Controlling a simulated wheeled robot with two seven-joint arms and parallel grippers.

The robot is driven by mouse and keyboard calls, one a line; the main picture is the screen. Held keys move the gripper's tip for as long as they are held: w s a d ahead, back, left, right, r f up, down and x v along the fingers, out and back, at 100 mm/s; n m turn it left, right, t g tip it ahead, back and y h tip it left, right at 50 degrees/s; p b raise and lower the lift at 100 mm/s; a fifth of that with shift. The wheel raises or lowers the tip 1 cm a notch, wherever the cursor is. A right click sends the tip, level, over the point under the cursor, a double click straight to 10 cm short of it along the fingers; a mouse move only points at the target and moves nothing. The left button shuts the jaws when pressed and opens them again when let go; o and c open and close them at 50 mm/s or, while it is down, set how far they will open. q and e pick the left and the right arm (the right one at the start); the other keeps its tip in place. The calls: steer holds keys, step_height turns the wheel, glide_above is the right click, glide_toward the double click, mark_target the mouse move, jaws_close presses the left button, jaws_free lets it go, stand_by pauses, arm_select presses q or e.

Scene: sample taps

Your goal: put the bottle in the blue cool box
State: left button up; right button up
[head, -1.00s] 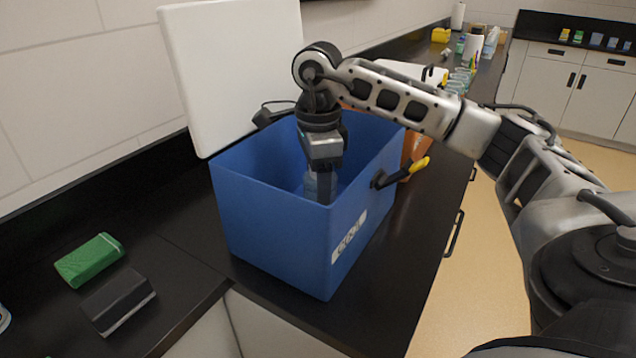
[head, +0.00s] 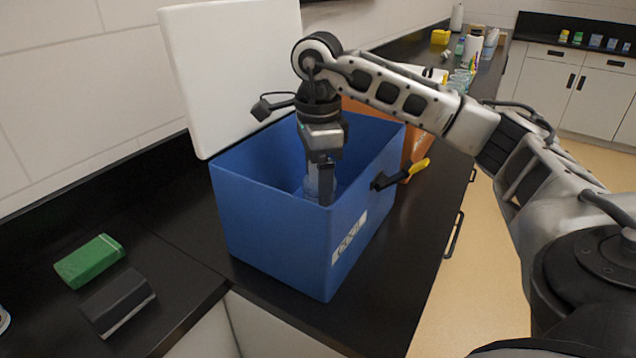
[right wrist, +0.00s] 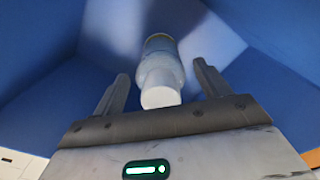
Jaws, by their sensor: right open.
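The blue cool box (head: 275,220) stands on the black counter with its white lid (head: 232,75) raised at the back. My right gripper (head: 322,180) points down into the box near its front right corner. In the right wrist view the right gripper (right wrist: 160,95) is open, a finger on each side. The bottle (right wrist: 162,72), pale and clear with a white cap, is inside the box between and beyond the fingers, with gaps on both sides. In the head view the bottle (head: 312,182) shows partly behind the gripper. The left gripper is not in view.
A green box (head: 90,261) and a dark box (head: 118,300) lie on the counter at the left. An orange thing (head: 412,145) stands behind the cool box. A black and yellow handled thing (head: 402,174) is at the box's right side.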

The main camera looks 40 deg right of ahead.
step_height(320, 180, up, 9)
steer(key=p, duration=0.2)
steer(key=shift+p, duration=0.35)
steer(key=shift+r, duration=0.55)
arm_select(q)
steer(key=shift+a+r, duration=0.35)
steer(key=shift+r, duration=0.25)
